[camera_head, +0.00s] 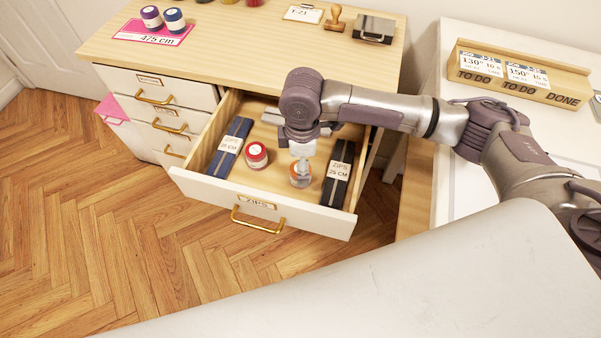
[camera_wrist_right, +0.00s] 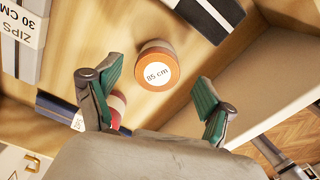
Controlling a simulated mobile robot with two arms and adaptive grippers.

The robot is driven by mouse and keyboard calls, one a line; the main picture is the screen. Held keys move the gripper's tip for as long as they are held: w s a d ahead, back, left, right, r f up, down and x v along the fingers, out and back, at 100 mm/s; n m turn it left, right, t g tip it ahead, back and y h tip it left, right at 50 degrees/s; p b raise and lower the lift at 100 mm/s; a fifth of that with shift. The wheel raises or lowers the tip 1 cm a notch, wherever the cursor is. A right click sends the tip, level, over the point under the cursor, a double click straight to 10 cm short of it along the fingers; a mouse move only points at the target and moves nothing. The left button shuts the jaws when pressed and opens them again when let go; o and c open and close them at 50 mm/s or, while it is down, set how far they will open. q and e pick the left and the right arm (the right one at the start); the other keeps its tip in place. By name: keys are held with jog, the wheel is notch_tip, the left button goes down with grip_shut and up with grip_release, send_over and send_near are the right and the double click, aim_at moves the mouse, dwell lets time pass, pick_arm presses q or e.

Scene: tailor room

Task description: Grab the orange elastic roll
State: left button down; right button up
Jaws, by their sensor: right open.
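The orange elastic roll (camera_head: 300,179) lies in the open drawer (camera_head: 197,188), near the middle right. In the right wrist view the orange roll (camera_wrist_right: 157,66) shows its round white label reading 85 cm. My right gripper (camera_head: 302,158) is over the roll in the drawer and partly covers it in the head view. In the right wrist view my right gripper (camera_wrist_right: 157,80) is open, with its green-padded fingers to either side of the roll and no visible contact. My left gripper is not in view.
A red roll (camera_head: 256,155) lies left of the orange one. Dark zip packs lie at the drawer's left (camera_head: 229,150) and right (camera_head: 338,172). The drawer walls are close around. The desktop (camera_head: 245,45) above holds several items. A white surface (camera_head: 400,285) fills the front.

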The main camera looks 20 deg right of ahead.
notch_tip(320, 180, down, 5)
jog(key=shift+w+a, duration=0.1)
jog(key=c, duration=1.2)
